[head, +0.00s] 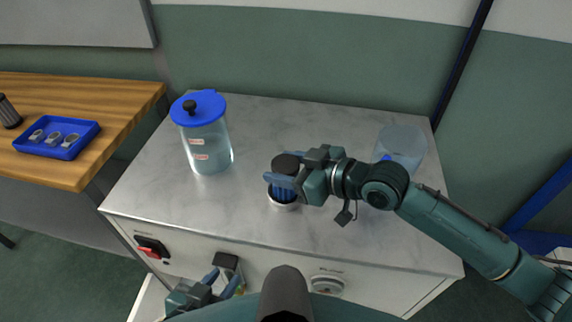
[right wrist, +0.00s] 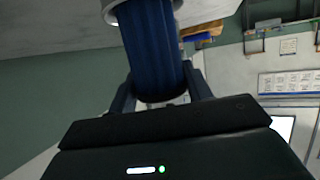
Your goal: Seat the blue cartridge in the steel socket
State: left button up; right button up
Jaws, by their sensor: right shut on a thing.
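The blue ribbed cartridge (head: 283,192) with a black top stands roughly upright over the steel socket (head: 286,207) on the grey worktop. My right gripper (head: 283,180) is shut on the cartridge below its black top. In the right wrist view the cartridge (right wrist: 152,45) runs between the fingers, and its far end meets the pale rim of the socket (right wrist: 112,12). I cannot tell how deep it sits. My left gripper (head: 220,281) is low at the front of the cabinet, fingers apart and empty, away from the cartridge.
A clear jar (head: 208,150) with a blue lid stands left on the worktop (head: 300,120). A clear container (head: 403,145) stands behind my right arm. A blue tray (head: 58,138) with several small parts lies on the wooden bench. A red switch (head: 149,251) is on the cabinet front.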

pick_arm(q)
jog(key=shift+f, duration=0.3)
pick_arm(e)
jog(key=shift+f, duration=0.4)
pick_arm(q)
jog(key=shift+a, duration=0.1)
pick_arm(e)
jog(key=o, duration=1.1)
jog(key=shift+c, duration=0.2)
pick_arm(q)
jog(key=shift+r, duration=0.45)
pick_arm(e)
jog(key=shift+r, duration=0.3)
jog(key=shift+r+p, duration=3.85)
jog(key=shift+r, duration=0.4)
pick_arm(q)
jog(key=shift+s+a+r+n+g+y, duration=0.1)
jog(key=shift+s+a+r+g+y, duration=0.15)
jog(key=shift+a, duration=0.15)
jog(key=shift+s+a+r+n+g+y, duration=0.15)
jog(key=shift+a+r+y, duration=0.15)
jog(key=shift+a, duration=0.15)
jog(key=shift+s+a+r+n+g+y, duration=0.15)
jog(key=shift+a+r+g+y, duration=0.1)
jog(key=shift+a, duration=0.15)
